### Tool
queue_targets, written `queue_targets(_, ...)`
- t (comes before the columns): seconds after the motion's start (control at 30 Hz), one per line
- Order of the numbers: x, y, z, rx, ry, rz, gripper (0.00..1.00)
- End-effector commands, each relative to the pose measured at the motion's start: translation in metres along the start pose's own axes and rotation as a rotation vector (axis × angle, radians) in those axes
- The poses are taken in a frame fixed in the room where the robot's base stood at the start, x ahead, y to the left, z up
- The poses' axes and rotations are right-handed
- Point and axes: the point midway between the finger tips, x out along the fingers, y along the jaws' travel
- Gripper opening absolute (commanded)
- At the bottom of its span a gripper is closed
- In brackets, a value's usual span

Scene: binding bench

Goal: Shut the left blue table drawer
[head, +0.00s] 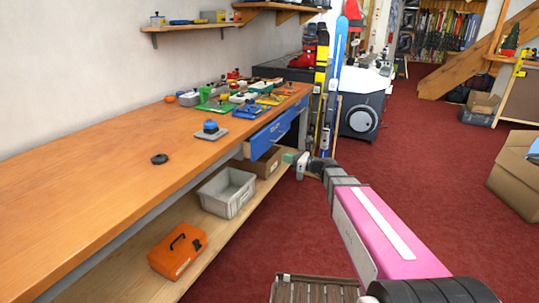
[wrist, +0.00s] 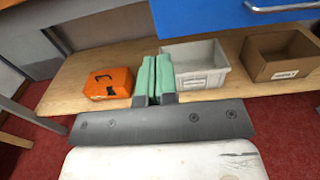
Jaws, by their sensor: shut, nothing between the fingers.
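The left blue table drawer (head: 269,137) is under the front edge of the workbench, near its far end. Its blue front seems to stand out a little from the bench, though how far is hard to judge. In the wrist view the blue front (wrist: 205,17) fills the top right, with part of its metal handle (wrist: 285,8) at the edge. My gripper (head: 290,158) is shut and empty, with green fingertips, just in front of and below the drawer. In the wrist view the fingers (wrist: 153,78) are together, left of and below the blue front, with no contact visible.
The wooden workbench (head: 110,170) runs along the wall. On its lower shelf are an orange toolbox (head: 178,251), a grey bin (head: 227,192) and a cardboard box (wrist: 282,55). Skis (head: 333,75) stand past the drawer. Red carpet (head: 255,250) leaves free room in front.

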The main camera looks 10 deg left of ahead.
Motion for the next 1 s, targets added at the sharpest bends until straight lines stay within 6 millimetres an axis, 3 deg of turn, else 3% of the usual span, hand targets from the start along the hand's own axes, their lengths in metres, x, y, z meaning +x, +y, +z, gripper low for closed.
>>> queue_targets(0.6, 0.106, -0.001, -0.001, -0.005, 0.002, 0.003, 0.00)
queue_targets(0.8, 0.129, -0.001, -0.001, -0.005, 0.002, 0.002, 0.00)
queue_targets(1.0, 0.136, 0.000, 0.000, -0.005, 0.002, 0.000, 0.00)
